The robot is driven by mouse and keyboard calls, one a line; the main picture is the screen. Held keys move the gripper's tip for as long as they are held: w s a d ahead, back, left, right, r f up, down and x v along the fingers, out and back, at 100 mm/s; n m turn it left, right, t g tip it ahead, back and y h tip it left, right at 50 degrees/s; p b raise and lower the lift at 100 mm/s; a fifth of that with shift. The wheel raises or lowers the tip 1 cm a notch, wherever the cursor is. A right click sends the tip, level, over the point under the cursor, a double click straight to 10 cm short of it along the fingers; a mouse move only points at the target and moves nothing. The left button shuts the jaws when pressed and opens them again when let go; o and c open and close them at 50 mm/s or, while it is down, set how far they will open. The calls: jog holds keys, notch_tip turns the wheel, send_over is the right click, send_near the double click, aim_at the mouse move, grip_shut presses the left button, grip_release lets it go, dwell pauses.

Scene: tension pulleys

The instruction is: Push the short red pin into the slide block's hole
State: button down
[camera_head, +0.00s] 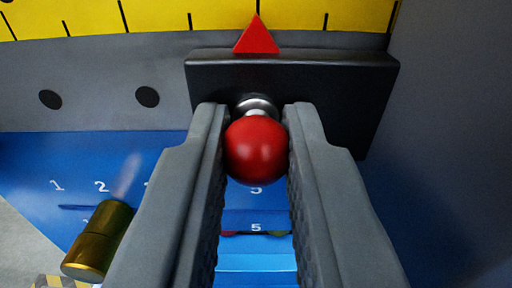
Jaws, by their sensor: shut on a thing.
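The short red pin shows as a round red knob (256,150) between the tips of my gripper (256,145). My gripper's two grey fingers are shut on the knob from left and right. A silvery metal collar (257,106) shows just above the knob, against the front of the black slide block (330,85). The knob and fingertips cover the pin's shaft and the hole, so I cannot tell how deep the pin sits. A red triangular pointer (257,36) stands on the block's top edge.
A yellow scale (160,15) with black ticks runs behind the block. A grey plate (90,70) with two dark holes is at left. A blue numbered panel (60,160) lies below. A brass cylinder (99,240) is at lower left, close to my left finger.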

dwell(0.4)
jog(key=c, duration=1.6)
grip_release()
jog(key=o, duration=0.3)
jog(key=shift+d, duration=0.2)
jog(key=shift+a+r, duration=0.1)
jog(key=shift+a, duration=0.15)
jog(key=shift+s+a, duration=0.15)
jog(key=shift+a, duration=0.1)
jog(key=s, duration=1.1)
jog(key=s+d, duration=0.1)
jog(key=s, duration=0.5)
jog(key=shift+s, duration=0.1)
